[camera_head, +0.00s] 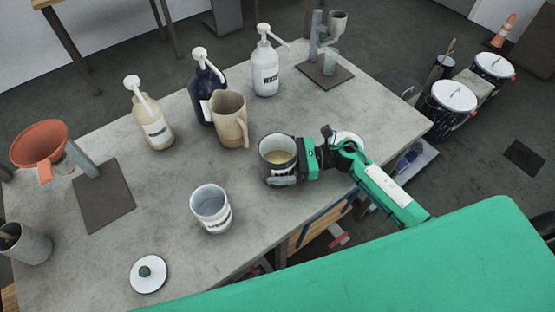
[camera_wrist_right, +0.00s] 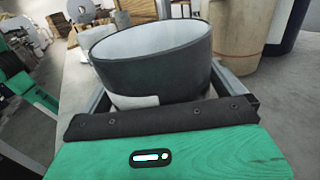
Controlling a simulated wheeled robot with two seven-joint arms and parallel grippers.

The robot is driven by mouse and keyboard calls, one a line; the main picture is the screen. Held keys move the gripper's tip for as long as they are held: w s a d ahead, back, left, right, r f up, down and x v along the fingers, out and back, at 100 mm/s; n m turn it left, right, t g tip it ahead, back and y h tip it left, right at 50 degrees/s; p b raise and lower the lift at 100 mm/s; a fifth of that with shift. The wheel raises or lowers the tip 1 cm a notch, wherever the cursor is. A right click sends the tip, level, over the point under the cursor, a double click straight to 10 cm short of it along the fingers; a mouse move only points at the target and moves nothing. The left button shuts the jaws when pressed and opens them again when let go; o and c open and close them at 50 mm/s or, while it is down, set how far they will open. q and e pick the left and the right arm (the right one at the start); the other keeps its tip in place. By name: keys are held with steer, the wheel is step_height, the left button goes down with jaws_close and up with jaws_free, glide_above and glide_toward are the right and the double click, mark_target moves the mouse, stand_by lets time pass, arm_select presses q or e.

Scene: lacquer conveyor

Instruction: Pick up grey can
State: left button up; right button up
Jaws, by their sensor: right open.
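The grey can (camera_head: 266,164) stands on the grey table, open at the top, with something yellowish inside and a pale label low on its side. In the right wrist view the can (camera_wrist_right: 165,72) is large, dark grey outside and white inside. My right gripper (camera_head: 284,172) reaches it from the right, jaws open. In the wrist view a finger shows on each side of the can, so it sits between them. Whether either finger touches it I cannot tell. My left gripper is not in view.
A white-labelled can (camera_head: 212,222) stands front left of the grey can. A beige jug (camera_head: 229,120) stands close behind it. Pump bottles (camera_head: 152,122) line the back. A white lid (camera_head: 149,274) lies at the front. An orange funnel on a stand (camera_head: 39,143) is at left.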

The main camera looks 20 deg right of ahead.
steer(key=c, duration=1.2)
steer(key=shift+o, duration=0.2)
steer(key=shift+r, duration=0.15)
